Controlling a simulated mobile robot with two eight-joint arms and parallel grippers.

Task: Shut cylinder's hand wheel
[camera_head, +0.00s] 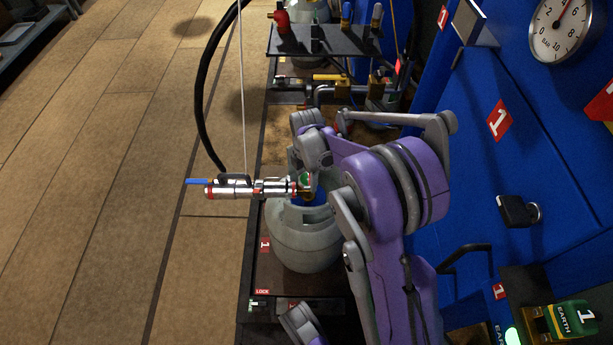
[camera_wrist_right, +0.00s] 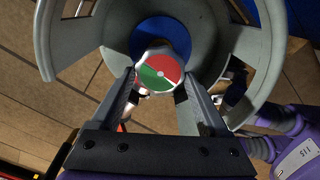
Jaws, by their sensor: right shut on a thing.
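The grey gas cylinder (camera_head: 303,245) stands on a dark shelf in the head view, its top partly hidden by my right arm. Its hand wheel, with a red and green round top, shows in the right wrist view (camera_wrist_right: 158,70), inside the cylinder's open grey collar (camera_wrist_right: 235,55). My right gripper (camera_wrist_right: 158,83) reaches down into the collar with one finger on each side of the wheel and is shut on it. In the head view only a bit of green at the wheel (camera_head: 305,179) shows beside the arm. My left gripper is not in view.
A silver hose coupling (camera_head: 235,188) with a blue lever sticks out left of the cylinder, with a black hose (camera_head: 198,105) rising behind it. A blue panel (camera_head: 540,165) with a pressure gauge (camera_head: 560,28) stands on the right. The wooden floor on the left is clear.

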